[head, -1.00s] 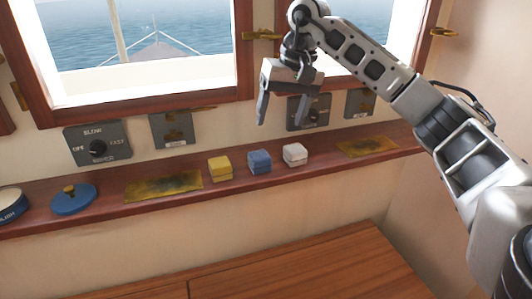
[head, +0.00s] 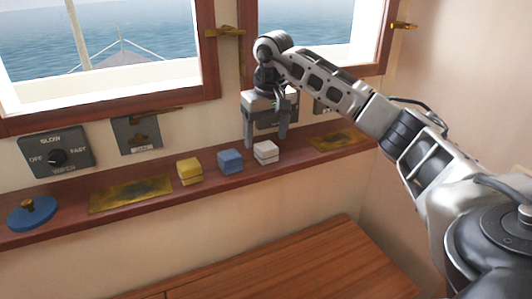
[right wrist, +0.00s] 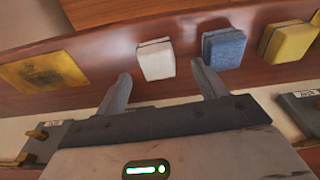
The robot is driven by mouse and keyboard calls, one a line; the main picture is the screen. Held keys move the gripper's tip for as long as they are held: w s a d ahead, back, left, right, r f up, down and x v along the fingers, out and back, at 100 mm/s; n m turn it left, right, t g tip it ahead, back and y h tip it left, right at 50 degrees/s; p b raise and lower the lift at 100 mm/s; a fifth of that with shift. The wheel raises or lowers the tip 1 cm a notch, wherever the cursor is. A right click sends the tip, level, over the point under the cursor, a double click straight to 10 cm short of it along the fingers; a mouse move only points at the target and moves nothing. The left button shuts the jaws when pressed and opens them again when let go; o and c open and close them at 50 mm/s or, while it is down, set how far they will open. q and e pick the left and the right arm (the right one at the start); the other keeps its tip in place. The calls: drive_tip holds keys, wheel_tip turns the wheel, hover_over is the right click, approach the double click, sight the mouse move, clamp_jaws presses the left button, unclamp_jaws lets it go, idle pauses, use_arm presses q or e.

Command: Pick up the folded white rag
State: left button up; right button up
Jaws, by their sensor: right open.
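The folded white rag (head: 265,152) is a small block-like bundle on the wooden ledge below the window, right of the blue one. My right gripper (head: 265,143) is open just above and behind it, with its fingers pointing down. In the right wrist view the white rag (right wrist: 156,60) lies just ahead of and between the two fingertips of my open gripper (right wrist: 160,82). The rag appears untouched. My left gripper is not in view.
A folded blue rag (head: 230,161) and a folded yellow rag (head: 189,171) sit left of the white one on the ledge (head: 75,206). Brass plates (head: 130,194) (head: 338,140) lie flat at either side. A blue lid with a brass knob (head: 31,213) is far left. The wall behind carries switch panels (head: 57,154).

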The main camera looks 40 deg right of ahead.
sight(266, 145)
drive_tip(key=f, duration=0.4)
drive_tip(key=shift+w+d+f, duration=0.25)
drive_tip(key=shift+f, duration=0.05)
drive_tip(key=shift+c, duration=0.3)
drive_tip(key=c, duration=1)
drive_tip(key=shift+r, duration=0.15)
drive_tip(key=shift+r, duration=0.55)
drive_tip(key=s+a+r, duration=0.8)
drive_tip(key=s+r, duration=0.3)
drive_tip(key=shift+a+r, duration=0.35)
drive_tip(key=shift+a, duration=0.05)
